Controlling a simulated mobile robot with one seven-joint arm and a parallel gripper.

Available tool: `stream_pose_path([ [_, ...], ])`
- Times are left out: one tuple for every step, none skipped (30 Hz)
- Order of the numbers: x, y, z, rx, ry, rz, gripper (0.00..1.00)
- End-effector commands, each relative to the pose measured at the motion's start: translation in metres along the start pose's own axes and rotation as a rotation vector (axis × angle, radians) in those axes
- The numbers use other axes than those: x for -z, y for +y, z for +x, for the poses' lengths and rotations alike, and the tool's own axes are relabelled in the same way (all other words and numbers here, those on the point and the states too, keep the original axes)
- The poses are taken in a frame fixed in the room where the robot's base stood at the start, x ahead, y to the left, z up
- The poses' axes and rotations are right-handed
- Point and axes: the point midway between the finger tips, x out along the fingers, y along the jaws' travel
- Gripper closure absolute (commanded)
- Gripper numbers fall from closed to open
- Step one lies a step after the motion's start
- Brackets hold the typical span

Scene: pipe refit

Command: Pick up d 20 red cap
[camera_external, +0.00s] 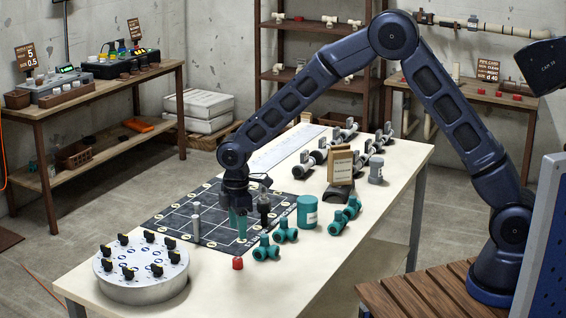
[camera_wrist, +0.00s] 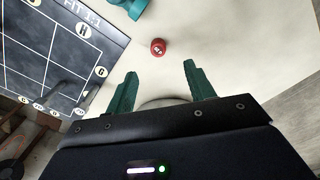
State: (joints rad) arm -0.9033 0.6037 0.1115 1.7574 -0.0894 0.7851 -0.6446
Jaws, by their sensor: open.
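The small red cap (camera_external: 237,263) sits alone on the bare table top near its front edge, just off the corner of the dark mat. In the wrist view the red cap (camera_wrist: 158,46) lies beyond the fingertips, between their lines, with a pale mark on its top. My gripper (camera_external: 239,232) is above the dark mat, behind the cap in the external view. In the wrist view my gripper (camera_wrist: 160,68) has its two green fingers spread wide with nothing between them. The cap is apart from both fingers.
The dark gridded mat (camera_external: 155,222) lies beside the cap. Teal pipe fittings (camera_external: 266,248) and a teal jar (camera_external: 307,212) stand to the right. A round metal disc with black knobs (camera_external: 140,285) is at the left.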

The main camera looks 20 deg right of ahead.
Motion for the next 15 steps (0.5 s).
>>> stream_pose_path([
  [0.0, 0.0, 0.005, 0.001, -0.001, 0.0, 0.46],
  [0.0, 0.0, 0.009, 0.001, -0.001, 0.001, 0.46],
  [-0.001, 0.0, 0.014, 0.002, -0.002, 0.001, 0.46],
  [-0.001, 0.0, 0.019, 0.002, -0.002, 0.001, 0.46],
  [-0.001, -0.001, 0.024, 0.002, -0.002, 0.001, 0.46],
  [0.0, -0.001, 0.029, 0.002, -0.002, 0.001, 0.46],
  [0.0, -0.001, 0.034, 0.002, -0.002, 0.001, 0.46],
  [0.0, -0.001, 0.038, 0.002, -0.002, 0.001, 0.46],
  [0.0, -0.001, 0.043, 0.002, -0.002, 0.001, 0.46],
  [0.0, 0.0, 0.045, 0.001, -0.001, 0.001, 0.46],
  [0.0, 0.0, 0.048, 0.001, -0.001, 0.001, 0.46],
  [0.0, 0.0, 0.05, 0.001, -0.001, 0.002, 0.46],
  [0.0, 0.0, 0.051, 0.001, -0.001, 0.002, 0.46],
  [0.0, 0.0, 0.052, 0.001, -0.001, 0.002, 0.46],
  [0.0, 0.001, 0.054, 0.001, -0.001, 0.002, 0.46],
])
